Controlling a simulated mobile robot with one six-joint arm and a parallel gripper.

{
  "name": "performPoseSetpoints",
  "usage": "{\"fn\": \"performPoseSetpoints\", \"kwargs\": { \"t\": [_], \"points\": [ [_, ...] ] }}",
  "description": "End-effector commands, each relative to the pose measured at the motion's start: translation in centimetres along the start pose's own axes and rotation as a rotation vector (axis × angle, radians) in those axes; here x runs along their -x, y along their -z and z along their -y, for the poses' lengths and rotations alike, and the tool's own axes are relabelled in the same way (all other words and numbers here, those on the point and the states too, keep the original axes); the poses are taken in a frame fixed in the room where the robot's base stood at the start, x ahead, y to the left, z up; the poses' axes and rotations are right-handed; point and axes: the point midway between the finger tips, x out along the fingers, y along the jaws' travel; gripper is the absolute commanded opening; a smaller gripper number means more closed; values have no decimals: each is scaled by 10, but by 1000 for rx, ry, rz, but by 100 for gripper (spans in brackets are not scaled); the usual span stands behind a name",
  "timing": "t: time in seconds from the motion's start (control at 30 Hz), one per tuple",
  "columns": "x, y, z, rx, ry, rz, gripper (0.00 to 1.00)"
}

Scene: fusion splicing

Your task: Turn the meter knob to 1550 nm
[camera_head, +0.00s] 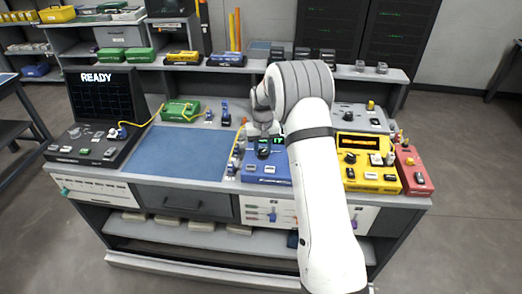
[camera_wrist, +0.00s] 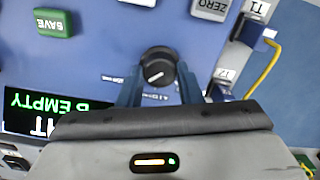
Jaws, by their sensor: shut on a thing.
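The blue meter (camera_head: 254,178) stands on the bench right of the blue mat; its panel (camera_wrist: 100,45) fills most of the wrist view, upside down. Its round black knob (camera_wrist: 158,66) has a white pointer line, slanted toward the lower left in the wrist view. My gripper (camera_wrist: 158,82) is shut on the knob, with one dark blue finger at each side. The small print by the knob is partly hidden by the fingers and too small to read. The meter's display (camera_wrist: 45,115) shows green and white text, partly cut off by my gripper. In the head view my arm covers part of the meter.
A green SAVE button (camera_wrist: 53,22) and a grey ZERO button (camera_wrist: 211,8) lie near the knob. Ports marked T1 and T2, with a yellow cable (camera_wrist: 265,70), are at the right. A yellow device (camera_head: 368,165) and a red one (camera_head: 412,170) stand right of my arm. The blue mat (camera_head: 180,152) is clear.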

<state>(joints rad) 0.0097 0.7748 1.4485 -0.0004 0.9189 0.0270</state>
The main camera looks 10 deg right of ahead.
Motion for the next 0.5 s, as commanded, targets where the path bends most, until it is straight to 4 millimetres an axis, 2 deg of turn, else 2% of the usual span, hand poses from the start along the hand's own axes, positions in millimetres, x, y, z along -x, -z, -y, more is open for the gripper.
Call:
{"fn": "performPoseSetpoints", "kwargs": {
  "t": [0.5],
  "points": [
    [3, 2, 0, -76, 1, -7, 9]
  ]
}}
